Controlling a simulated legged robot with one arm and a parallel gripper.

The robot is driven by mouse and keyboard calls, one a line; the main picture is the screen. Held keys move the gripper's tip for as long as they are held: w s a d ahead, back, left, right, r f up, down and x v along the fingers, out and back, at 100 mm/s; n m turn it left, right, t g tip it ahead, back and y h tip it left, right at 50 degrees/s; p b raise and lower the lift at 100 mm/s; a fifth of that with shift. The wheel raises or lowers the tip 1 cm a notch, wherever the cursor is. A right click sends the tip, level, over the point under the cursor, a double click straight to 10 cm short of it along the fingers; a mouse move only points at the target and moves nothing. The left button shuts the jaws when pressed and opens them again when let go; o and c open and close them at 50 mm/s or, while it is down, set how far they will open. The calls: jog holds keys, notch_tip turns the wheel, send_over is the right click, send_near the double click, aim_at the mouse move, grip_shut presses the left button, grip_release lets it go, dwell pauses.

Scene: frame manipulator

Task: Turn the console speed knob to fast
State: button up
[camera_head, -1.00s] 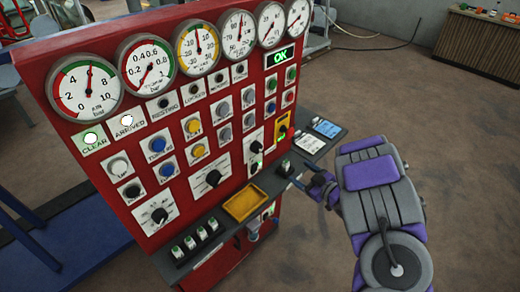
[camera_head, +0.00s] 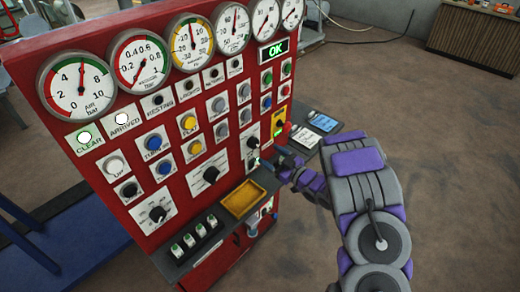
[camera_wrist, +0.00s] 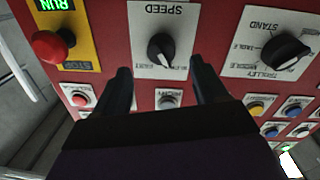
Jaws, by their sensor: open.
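The speed knob (camera_wrist: 160,48) is black, on a white plate lettered SPEED, and appears upside down in the wrist view. Its pale pointer line points toward the bottom of that view, slightly right. In the head view the speed knob (camera_head: 253,142) sits on the red console panel (camera_head: 185,120), left of the yellow stop plate. My gripper (camera_wrist: 163,78) is open and empty, its two dark fingers apart on either side of the knob's line, short of it in the picture. In the head view my gripper (camera_head: 271,162) is close to the panel, below and right of the knob.
A red stop button (camera_wrist: 52,46) on a yellow plate and a stand knob (camera_wrist: 286,52) flank the speed plate. Below the panel, a dark ledge (camera_head: 215,222) holds a yellow tray (camera_head: 243,199) and several switches. Open floor lies right.

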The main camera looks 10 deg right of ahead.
aim_at(258, 147)
jog(key=x, duration=0.6)
jog(key=shift+w+a+b, duration=0.15)
jog(key=shift+a+b, duration=0.05)
jog(key=shift+b, duration=0.15)
jog(key=c, duration=1.1)
jog(key=shift+o, duration=0.2)
